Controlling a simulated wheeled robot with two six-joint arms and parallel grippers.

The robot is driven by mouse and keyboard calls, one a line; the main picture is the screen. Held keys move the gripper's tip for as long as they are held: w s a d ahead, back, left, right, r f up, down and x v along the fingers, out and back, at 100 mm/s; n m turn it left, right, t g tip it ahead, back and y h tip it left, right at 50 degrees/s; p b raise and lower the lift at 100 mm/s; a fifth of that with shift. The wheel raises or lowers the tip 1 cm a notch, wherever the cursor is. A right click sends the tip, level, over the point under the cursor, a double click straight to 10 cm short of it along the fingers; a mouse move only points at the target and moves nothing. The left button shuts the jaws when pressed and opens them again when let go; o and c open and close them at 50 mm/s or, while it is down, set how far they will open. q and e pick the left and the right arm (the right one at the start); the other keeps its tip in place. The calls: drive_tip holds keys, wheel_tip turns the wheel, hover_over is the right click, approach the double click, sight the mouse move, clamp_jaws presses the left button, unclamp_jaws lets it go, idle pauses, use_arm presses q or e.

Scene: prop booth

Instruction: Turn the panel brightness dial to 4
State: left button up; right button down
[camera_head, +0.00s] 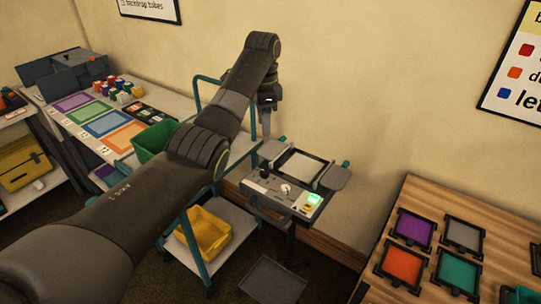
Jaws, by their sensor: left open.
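The light panel unit (290,190) stands on a small stand at the centre, with a pale square panel (301,168) between clamps on top. Its front face carries a white dial (286,188), a dark knob (264,173) and a small lit green display (313,199). The dial's number and the display's reading are too small to read. My left arm reaches in from the lower left, and my left gripper (266,132) points down above and behind the unit's left side, apart from the dial. It is open and looks empty. My right gripper is not in view.
A trolley with a green bin (155,141) and a yellow bin (205,233) stands left of the unit. A table with coloured mats and small pots is farther left. A wooden table (398,206) with coloured framed squares is at the right. A grey tray (273,280) lies low in front.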

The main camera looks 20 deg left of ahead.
use_arm(q)
drive_tip(key=b, duration=0.3)
hover_over(265, 171)
wheel_tip(265, 171, down, 10)
drive_tip(key=shift+f, duration=0.15)
wheel_tip(265, 171, down, 5)
drive_tip(key=shift+f+p, duration=0.15)
drive_tip(key=shift+p, duration=0.2)
drive_tip(key=shift+f, duration=0.45)
drive_tip(key=shift+s, duration=0.1)
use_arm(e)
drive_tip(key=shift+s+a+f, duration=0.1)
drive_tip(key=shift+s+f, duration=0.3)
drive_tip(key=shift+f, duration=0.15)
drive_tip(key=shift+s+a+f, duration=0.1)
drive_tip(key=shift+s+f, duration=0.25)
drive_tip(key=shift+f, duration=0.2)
use_arm(q)
drive_tip(key=c, duration=1)
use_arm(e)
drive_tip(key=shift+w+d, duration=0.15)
